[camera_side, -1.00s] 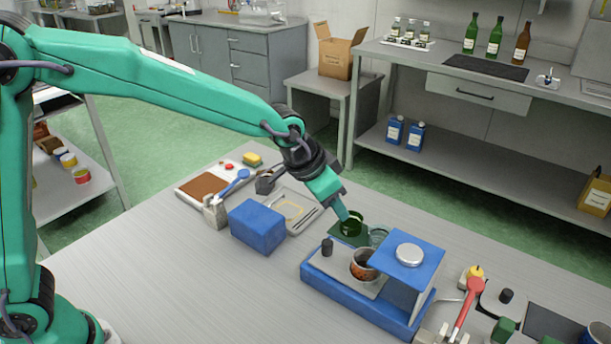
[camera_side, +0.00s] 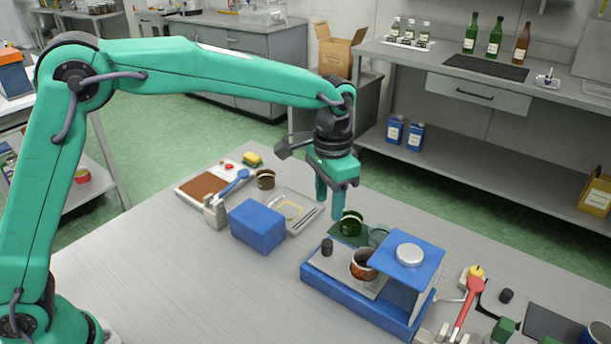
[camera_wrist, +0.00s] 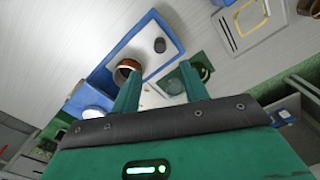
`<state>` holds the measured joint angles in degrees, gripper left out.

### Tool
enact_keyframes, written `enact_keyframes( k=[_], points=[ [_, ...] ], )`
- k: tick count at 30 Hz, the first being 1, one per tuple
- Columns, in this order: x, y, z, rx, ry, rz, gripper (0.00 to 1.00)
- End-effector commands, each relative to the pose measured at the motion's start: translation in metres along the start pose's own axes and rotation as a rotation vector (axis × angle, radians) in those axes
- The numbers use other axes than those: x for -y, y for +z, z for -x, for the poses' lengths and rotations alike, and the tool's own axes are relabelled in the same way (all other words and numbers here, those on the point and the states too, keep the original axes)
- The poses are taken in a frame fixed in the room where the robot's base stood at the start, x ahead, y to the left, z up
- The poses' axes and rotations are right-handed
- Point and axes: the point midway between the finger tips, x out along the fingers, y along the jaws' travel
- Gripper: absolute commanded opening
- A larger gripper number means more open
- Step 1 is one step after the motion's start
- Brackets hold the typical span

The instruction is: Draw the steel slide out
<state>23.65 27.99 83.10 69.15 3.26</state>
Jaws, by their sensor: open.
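A blue stand (camera_side: 355,300) with a blue hood and a silver disc (camera_side: 409,254) sits on the table. Its grey steel slide (camera_side: 345,268) lies flat on the blue base, with a dark knob (camera_side: 327,246) at its left end. A brown cup (camera_side: 363,265) stands on the slide, beside the hood. My gripper (camera_side: 331,206) is open and empty, pointing down above the table behind the knob. In the wrist view, my fingers (camera_wrist: 160,88) are apart; the slide (camera_wrist: 150,62), knob (camera_wrist: 160,45) and cup (camera_wrist: 122,72) show beyond them.
A green cup (camera_side: 351,222) and a clear glass (camera_side: 379,236) stand close behind the blue stand, near my fingers. A blue box (camera_side: 257,226) and a grey tray (camera_side: 301,222) lie to the left. A red lever (camera_side: 463,318) is at right. The front-left table is clear.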

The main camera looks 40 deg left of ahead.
Motion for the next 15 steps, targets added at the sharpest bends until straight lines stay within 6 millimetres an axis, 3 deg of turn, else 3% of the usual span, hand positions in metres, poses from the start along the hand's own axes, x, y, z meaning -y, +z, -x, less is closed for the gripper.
enact_keyframes(
  k=[6,15],
  points=[
    [0.000,0.000,-0.027,-0.001,0.000,0.000,0.44],
    [0.000,0.000,-0.033,-0.004,0.000,0.000,0.44]
  ],
)
